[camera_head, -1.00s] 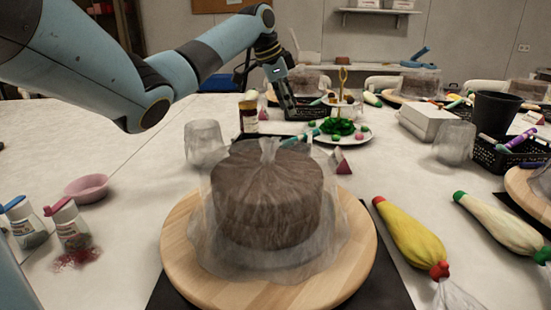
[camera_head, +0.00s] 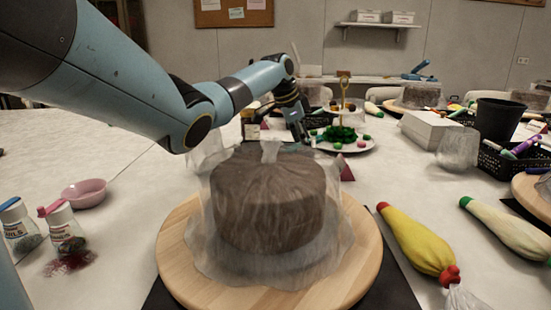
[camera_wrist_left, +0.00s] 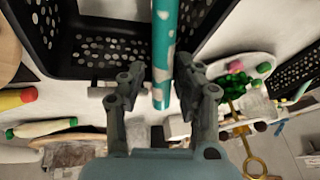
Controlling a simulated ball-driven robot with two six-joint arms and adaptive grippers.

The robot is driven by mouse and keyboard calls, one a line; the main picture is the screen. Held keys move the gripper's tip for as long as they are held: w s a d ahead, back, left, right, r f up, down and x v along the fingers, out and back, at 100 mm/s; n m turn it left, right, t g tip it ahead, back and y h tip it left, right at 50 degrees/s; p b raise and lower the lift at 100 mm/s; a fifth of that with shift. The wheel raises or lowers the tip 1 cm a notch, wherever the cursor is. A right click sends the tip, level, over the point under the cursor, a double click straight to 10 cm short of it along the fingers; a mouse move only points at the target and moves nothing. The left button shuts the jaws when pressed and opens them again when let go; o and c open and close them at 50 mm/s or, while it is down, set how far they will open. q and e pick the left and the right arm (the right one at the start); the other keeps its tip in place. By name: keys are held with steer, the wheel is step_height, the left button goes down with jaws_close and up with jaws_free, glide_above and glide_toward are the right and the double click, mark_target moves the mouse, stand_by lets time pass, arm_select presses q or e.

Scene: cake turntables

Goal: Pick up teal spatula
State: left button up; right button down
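In the left wrist view a teal spatula handle with pale spots (camera_wrist_left: 164,50) runs down from the top edge, its lower end between the fingers of my left gripper (camera_wrist_left: 162,88). The gripper is open, with a gap on each side of the handle. In the head view my left gripper (camera_head: 299,131) points down behind the covered cake, near the plate of green sweets. The spatula is mostly hidden there and I cannot pick it out surely. My right gripper is in neither view.
A black perforated basket (camera_wrist_left: 95,62) lies close beside the handle. A veiled chocolate cake (camera_head: 268,205) on a wooden turntable (camera_head: 185,262) stands in front. The sweets plate (camera_head: 360,147) is right of the gripper.

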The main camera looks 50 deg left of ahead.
arm_select(q)
jaws_close()
steer(key=shift+r, duration=0.1)
